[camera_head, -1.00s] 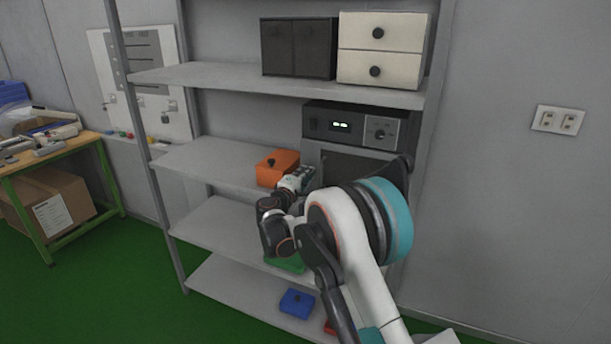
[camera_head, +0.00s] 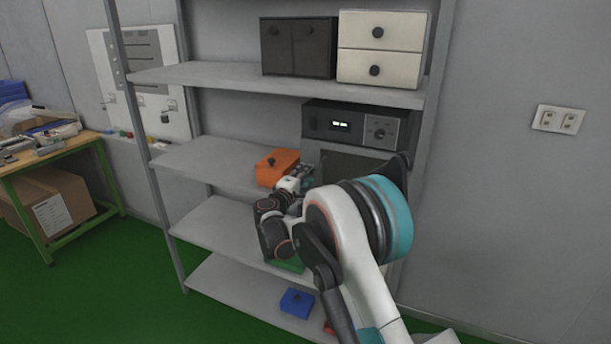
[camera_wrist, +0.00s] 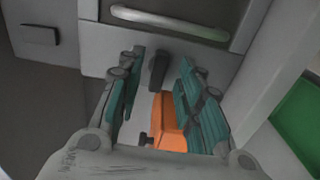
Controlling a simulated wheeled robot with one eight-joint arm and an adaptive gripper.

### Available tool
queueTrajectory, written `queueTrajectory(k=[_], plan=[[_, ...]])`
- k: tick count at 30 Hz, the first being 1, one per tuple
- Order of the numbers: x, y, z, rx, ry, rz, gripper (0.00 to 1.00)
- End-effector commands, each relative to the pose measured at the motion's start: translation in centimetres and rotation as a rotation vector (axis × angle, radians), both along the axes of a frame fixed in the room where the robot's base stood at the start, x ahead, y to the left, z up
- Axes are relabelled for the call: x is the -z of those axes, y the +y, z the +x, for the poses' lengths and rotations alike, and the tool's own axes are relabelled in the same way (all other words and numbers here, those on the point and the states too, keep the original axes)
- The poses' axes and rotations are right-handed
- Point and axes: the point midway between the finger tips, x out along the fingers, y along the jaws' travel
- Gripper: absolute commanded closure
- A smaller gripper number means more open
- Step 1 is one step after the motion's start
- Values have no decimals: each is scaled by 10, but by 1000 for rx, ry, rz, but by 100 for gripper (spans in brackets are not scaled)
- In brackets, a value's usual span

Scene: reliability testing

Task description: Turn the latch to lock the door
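A grey appliance (camera_head: 316,127) with a lit display and a dark front door panel (camera_head: 345,164) stands on the shelf in the head view, partly hidden by my arm. In the wrist view a pale front panel (camera_wrist: 100,50) carries a small dark latch (camera_wrist: 158,70), which looks roughly upright and slightly tilted. A metal bar handle (camera_wrist: 170,20) is above it. My gripper (camera_wrist: 160,62) is open, its teal fingers on either side of the latch; I cannot tell whether they touch it. In the head view my gripper (camera_head: 297,180) is beside the orange box, in front of the appliance.
The orange box (camera_head: 277,165) with a dark knob sits left of the appliance; it also shows between the fingers (camera_wrist: 168,125). A green object (camera_head: 290,265) and a blue box (camera_head: 297,302) are on lower shelves. The shelf's left part (camera_head: 205,158) is clear.

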Motion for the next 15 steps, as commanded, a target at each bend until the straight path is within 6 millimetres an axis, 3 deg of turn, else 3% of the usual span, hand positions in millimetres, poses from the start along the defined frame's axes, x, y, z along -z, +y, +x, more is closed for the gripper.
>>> queueTrajectory(k=[15], plan=[[0,33,-89,-1,0,0,67]])
